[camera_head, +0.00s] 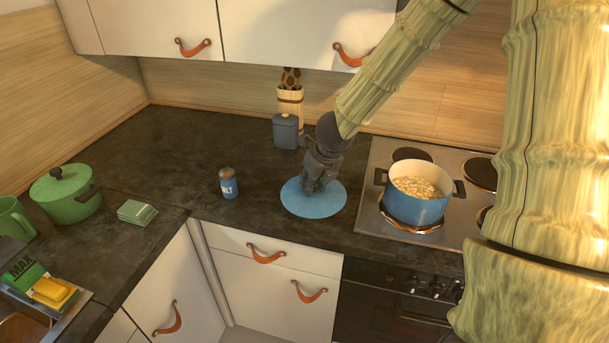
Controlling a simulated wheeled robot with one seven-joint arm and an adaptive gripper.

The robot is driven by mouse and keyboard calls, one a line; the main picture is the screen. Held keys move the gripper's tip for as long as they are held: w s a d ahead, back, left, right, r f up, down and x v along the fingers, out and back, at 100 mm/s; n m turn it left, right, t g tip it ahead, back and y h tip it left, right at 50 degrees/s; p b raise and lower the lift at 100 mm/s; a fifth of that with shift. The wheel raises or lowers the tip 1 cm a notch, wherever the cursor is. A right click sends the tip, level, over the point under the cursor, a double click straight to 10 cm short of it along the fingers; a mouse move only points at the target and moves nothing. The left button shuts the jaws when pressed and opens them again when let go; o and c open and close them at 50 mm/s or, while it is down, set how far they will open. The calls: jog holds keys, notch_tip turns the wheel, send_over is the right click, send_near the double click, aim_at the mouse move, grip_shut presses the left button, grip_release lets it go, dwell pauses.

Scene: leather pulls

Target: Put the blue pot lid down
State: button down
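The blue pot lid (313,206) is a flat blue disc at the front of the dark counter (245,155), left of the stove. It looks level and lies at or very near the counter surface; I cannot tell whether it touches. My gripper (318,186) is right over the lid's middle and points down. The gripper's body hides the lid's knob and the fingertips, so its grip does not show. A blue pot (415,209) without a lid stands on the stove's front left burner, with pale food (416,187) inside.
The stove (370,216) is right of the lid. A salt shaker (229,184) stands left of it, and a blue-grey canister (286,131) and a pale utensil holder (291,106) stand behind. A green pot (66,194) and green coasters (137,212) are farther left. Counter between shaker and coasters is clear.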

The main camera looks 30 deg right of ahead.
jog(key=w+p, duration=0.1)
jog(key=w, duration=0.1)
jog(key=w+d+p, duration=0.1)
jog(key=w, duration=0.1)
jog(key=w+p, duration=0.1)
jog(key=w, duration=0.1)
jog(key=shift+w+d+f, duration=0.15)
jog(key=shift+w+f, duration=0.15)
jog(key=shift+w, duration=0.1)
jog(key=shift+f+b, duration=0.75)
jog(key=shift+f, duration=1.05)
jog(key=shift+f, duration=0.1)
jog(key=c, duration=1.1)
grip_release()
jog(key=shift+c, duration=0.2)
jog(key=shift+s+r, duration=0.1)
jog(key=shift+r, duration=0.4)
jog(key=p+v, duration=0.2)
jog(key=v, duration=0.9)
jog(key=shift+p, duration=0.4)
jog(key=shift+r, duration=0.15)
